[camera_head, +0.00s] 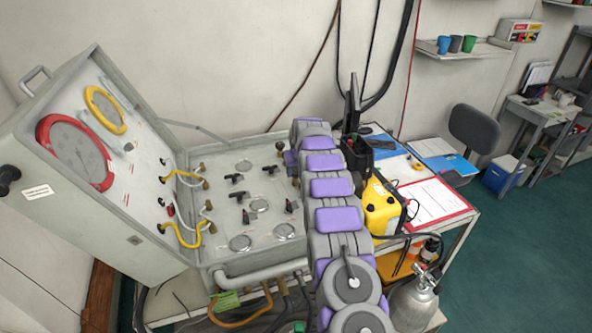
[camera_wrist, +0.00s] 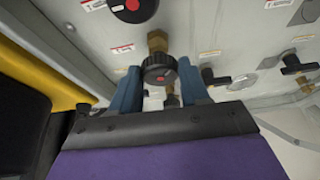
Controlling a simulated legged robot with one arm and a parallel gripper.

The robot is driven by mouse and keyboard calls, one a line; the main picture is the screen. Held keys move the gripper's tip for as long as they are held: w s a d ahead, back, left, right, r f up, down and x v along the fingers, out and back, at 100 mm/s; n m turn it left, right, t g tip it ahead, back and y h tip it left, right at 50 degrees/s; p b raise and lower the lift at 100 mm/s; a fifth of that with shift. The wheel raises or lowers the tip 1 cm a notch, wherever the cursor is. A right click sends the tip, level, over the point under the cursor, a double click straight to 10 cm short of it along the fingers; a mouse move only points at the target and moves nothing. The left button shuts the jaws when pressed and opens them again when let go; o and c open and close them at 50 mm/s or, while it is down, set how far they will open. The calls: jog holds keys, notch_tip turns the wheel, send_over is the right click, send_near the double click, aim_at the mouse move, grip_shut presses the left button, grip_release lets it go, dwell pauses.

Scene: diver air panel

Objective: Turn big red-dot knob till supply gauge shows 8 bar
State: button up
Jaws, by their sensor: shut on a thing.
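In the wrist view, my gripper (camera_wrist: 160,72) has its two blue fingers on either side of a black ribbed knob (camera_wrist: 158,68) on a brass fitting, and it is shut on this knob. A small reddish mark shows on the knob's face. Another black knob with a large red dot (camera_wrist: 132,6) is cut off by the top edge. In the head view, my arm hides the gripper and the held knob. The open lid of the grey panel case carries a red-rimmed gauge (camera_head: 76,152) and a yellow-rimmed gauge (camera_head: 105,110). I cannot read either needle or tell which is supply.
Several black valve handles (camera_head: 237,179) and small dials (camera_head: 241,243) spread over the panel. Yellow hoses (camera_head: 180,238) run near the lid hinge. A yellow unit (camera_head: 381,208) and a red clipboard (camera_head: 436,203) are right of my arm. A grey cylinder (camera_head: 412,304) stands at the bottom right.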

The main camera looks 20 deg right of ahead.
jog(key=m+p, duration=0.1)
jog(key=m+h, duration=0.1)
jog(key=m, duration=0.1)
jog(key=m+p, duration=0.1)
jog(key=shift+w+a+h+p, duration=0.1)
jog(key=shift+a+h+p, duration=0.15)
jog(key=shift+h+p, duration=0.05)
jog(key=shift+m+g+h+p, duration=0.3)
jog(key=shift+m+g+h, duration=0.25)
jog(key=shift+m, duration=1.35)
jog(key=shift+w+m, duration=0.1)
jog(key=shift+m, duration=0.3)
jog(key=o, duration=1.1)
jog(key=shift+a, duration=0.1)
jog(key=shift+c, duration=0.2)
jog(key=shift+r, duration=0.1)
jog(key=v, duration=1.7)
jog(key=shift+a, duration=0.25)
